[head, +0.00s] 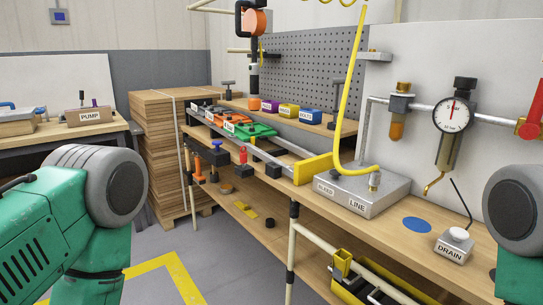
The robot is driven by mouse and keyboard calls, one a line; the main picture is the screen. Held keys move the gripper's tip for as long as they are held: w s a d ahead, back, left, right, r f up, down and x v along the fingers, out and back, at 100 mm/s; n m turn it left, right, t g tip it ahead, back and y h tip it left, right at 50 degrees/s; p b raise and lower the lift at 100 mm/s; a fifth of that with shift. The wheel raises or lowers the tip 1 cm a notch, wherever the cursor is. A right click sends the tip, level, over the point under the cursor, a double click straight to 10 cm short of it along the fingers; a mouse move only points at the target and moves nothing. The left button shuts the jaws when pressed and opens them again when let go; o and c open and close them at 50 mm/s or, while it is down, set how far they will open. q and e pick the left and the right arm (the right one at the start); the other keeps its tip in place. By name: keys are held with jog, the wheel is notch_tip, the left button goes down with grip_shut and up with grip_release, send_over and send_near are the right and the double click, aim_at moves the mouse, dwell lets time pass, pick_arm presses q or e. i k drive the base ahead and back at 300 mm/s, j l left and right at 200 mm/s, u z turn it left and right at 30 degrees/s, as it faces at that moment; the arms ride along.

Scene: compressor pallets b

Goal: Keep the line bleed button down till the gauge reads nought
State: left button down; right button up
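A grey metal block (384,191) with a label reading LINE (357,205) and a second, less legible label (325,188) sits on the workbench at centre right. My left arm enters at the left and my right arm at the far right, both apart from the block. Neither gripper shows.
A box labelled DRAIN (451,252) with a pale round top stands near the bench's front edge, beside a blue disc (417,225). A yellow hose (352,80) drops to the block. A yellow bracket (313,168) stands left of it. Stacked pallets (160,150) stand behind.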

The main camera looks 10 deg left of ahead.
aim_at(335, 175)
jog(key=j+z, duration=0.1)
jog(key=z, duration=0.3)
jog(key=i+j+z, duration=0.1)
jog(key=z, duration=0.35)
jog(key=j+z, duration=0.15)
jog(key=z, duration=0.25)
jog(key=i+j+z, duration=0.1)
jog(key=z, duration=0.35)
jog(key=j+z, duration=0.15)
jog(key=j, duration=0.25)
jog(key=j+z, duration=0.15)
jog(key=j, duration=0.3)
jog(key=k+j+z, duration=0.15)
jog(key=j, duration=0.25)
jog(key=j+z, duration=0.1)
jog(key=j, duration=0.3)
jog(key=k+j+z, duration=0.15)
jog(key=j, duration=0.25)
jog(key=k+j+z, duration=0.15)
jog(key=j, duration=0.2)
